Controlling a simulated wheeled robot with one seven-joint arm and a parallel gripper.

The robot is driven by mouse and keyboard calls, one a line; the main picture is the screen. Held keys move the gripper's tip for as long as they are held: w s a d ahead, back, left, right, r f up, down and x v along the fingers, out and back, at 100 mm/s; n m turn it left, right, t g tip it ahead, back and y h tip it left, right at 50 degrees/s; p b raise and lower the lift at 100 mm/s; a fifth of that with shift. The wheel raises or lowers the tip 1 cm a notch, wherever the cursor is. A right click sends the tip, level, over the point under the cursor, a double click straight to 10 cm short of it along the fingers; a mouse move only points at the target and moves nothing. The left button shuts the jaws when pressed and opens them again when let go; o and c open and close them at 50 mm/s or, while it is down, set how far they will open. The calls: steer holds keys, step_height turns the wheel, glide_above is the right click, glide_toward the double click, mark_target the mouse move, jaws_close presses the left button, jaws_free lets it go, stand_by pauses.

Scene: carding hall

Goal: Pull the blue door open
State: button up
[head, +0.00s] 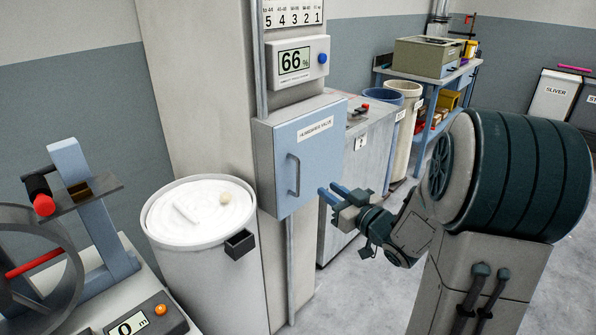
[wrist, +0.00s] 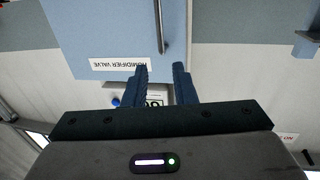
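The blue door (head: 322,150) is the front of a wall cabinet on the pillar, labelled "HUMIDIFIER VALVE", and it looks closed. It also shows upside down in the wrist view (wrist: 100,35). Its grey bar handle (head: 293,175) stands upright near the door's left edge. In the wrist view the handle (wrist: 161,28) lies ahead of the fingertips, roughly in line with the gap between them. My gripper (head: 329,191) is open and empty, in front of the door's lower right part in the head view, apart from the handle. The wrist view shows both blue fingers (wrist: 159,68) spread.
A white drum (head: 165,290) with a small black box on its rim stands left of the cabinet. A grey cabinet (head: 372,140) stands to the right behind my gripper. A humidity display (head: 297,62) hangs above the door. Open floor (head: 350,295) lies below my arm.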

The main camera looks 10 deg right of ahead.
mark_target(298, 168)
steer(key=p+x, duration=0.1)
steer(key=x, duration=1.2)
steer(key=shift+w+a, duration=0.2)
steer(key=shift+w, duration=0.1)
jaws_close()
